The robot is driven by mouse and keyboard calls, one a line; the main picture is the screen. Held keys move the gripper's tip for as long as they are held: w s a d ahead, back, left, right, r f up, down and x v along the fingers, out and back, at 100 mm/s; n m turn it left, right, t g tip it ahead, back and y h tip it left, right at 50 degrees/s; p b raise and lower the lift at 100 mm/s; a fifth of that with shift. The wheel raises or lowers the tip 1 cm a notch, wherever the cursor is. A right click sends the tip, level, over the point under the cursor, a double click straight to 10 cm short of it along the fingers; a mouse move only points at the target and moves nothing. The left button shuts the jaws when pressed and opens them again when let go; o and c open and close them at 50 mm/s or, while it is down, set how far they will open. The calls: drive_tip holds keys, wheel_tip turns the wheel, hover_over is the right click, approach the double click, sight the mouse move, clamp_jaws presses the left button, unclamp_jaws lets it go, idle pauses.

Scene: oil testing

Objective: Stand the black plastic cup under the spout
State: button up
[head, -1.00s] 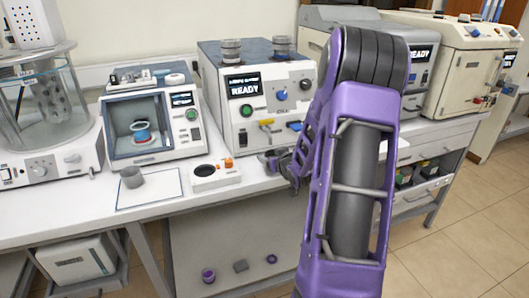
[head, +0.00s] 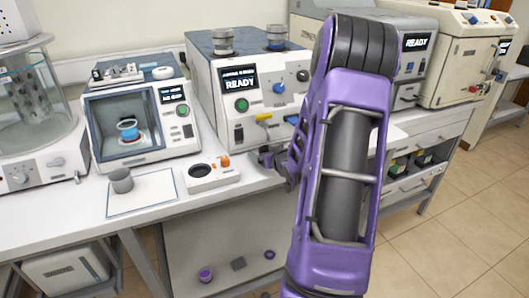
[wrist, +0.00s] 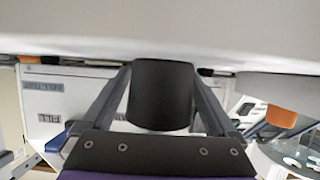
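The black plastic cup (wrist: 162,95) is between the two fingers of my gripper (wrist: 165,98) in the wrist view, and the fingers press along its sides. In the head view my gripper (head: 270,160) is low in front of the machine with the READY screen (head: 240,82), mostly hidden behind my purple arm. A yellow lever (head: 263,117) is on that machine's front above the gripper. The spout itself is not clearly visible. I cannot tell whether the cup touches the bench.
A grey cup (head: 121,180) stands on a white sheet (head: 150,194) at left. A small white device with an orange knob (head: 211,175) sits left of my gripper. A chamber machine (head: 138,122) stands behind the sheet. The bench front (head: 60,222) is clear.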

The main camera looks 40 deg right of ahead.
drive_tip(key=shift+r, duration=0.25)
drive_tip(key=p+v, duration=0.1)
drive_tip(key=v, duration=1.1)
drive_tip(key=shift+a+f, duration=0.1)
